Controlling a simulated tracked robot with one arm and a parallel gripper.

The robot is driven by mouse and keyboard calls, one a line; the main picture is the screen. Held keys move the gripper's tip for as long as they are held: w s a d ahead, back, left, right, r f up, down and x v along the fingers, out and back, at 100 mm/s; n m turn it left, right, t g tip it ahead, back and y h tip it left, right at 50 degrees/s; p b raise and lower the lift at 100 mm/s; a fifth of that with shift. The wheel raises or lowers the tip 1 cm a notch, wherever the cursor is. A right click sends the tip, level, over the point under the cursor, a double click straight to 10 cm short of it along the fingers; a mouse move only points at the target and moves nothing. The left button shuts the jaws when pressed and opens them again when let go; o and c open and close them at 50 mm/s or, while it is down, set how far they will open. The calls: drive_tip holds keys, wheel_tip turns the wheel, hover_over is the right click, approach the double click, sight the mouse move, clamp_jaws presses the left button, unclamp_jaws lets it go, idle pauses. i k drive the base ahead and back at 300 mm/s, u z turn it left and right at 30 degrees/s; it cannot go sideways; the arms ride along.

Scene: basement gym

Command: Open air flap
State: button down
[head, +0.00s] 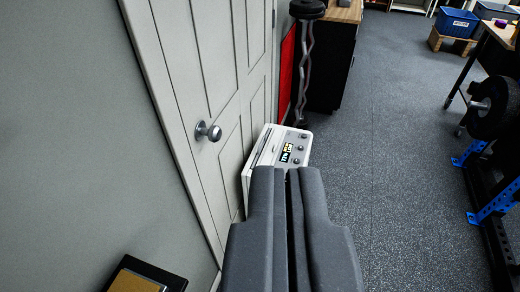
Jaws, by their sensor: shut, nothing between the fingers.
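A white appliance (295,160) with a small lit display and several dark knobs stands on the floor against the door. A slatted strip with a dark slot (262,146) runs along its left side; this looks like the air flap, but I cannot tell how far open it is. My gripper (286,172) is dark grey, points away from the camera, and its two fingers are shut with nothing between them. Its tips overlap the near part of the appliance in the picture and hide its lower front. I cannot tell whether they touch it.
A white panelled door (222,90) with a round metal knob (208,131) is at the left. A dark cabinet (330,60) and a curled bar (305,70) stand behind the appliance. A weight rack (490,205) is at the right. Open dark floor (400,130) lies between.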

sight(269, 154)
drive_tip(key=k, duration=1)
drive_tip(key=z, duration=0.8)
drive_tip(key=i, duration=1.3)
drive_tip(key=z, duration=0.45)
drive_tip(key=i, duration=2.75)
drive_tip(key=u, duration=0.95)
drive_tip(key=i, duration=0.95)
drive_tip(key=u, duration=1.2)
drive_tip(key=i, duration=0.55)
drive_tip(key=u, duration=0.25)
